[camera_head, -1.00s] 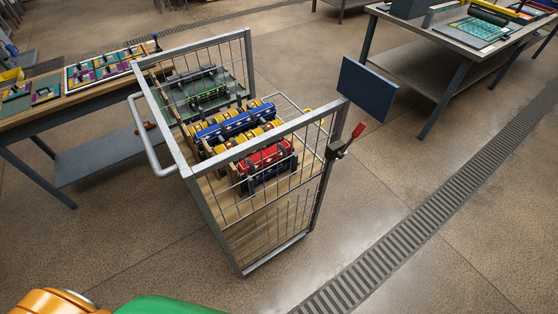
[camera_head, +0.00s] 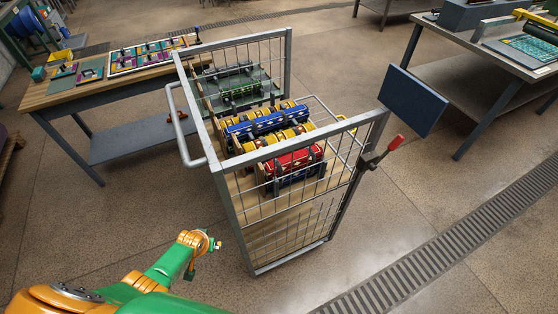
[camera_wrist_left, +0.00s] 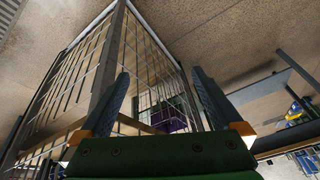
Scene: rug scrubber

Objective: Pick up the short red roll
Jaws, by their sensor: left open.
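The short red roll (camera_head: 294,161) lies in the wire-sided cart (camera_head: 222,162), toward its near right end, partly hidden behind the near mesh and rail. A longer blue roll (camera_head: 262,122) with yellow rolls lies beyond it. My left gripper (camera_head: 216,246) is in front of the cart's lower left, outside the mesh and well apart from the red roll. In the left wrist view my left gripper (camera_wrist_left: 161,82) is open and empty, with its two fingers spread and the cart's mesh and corner post beyond. The red roll cannot be made out there. My right gripper is not in view.
A wooden table (camera_head: 100,88) with colored patterned pieces stands left of the cart. A dark blue panel (camera_head: 411,100) and a red-handled clamp (camera_head: 385,152) stick out at the cart's right. A grey workbench (camera_head: 470,60) stands at the upper right. The floor in front is clear.

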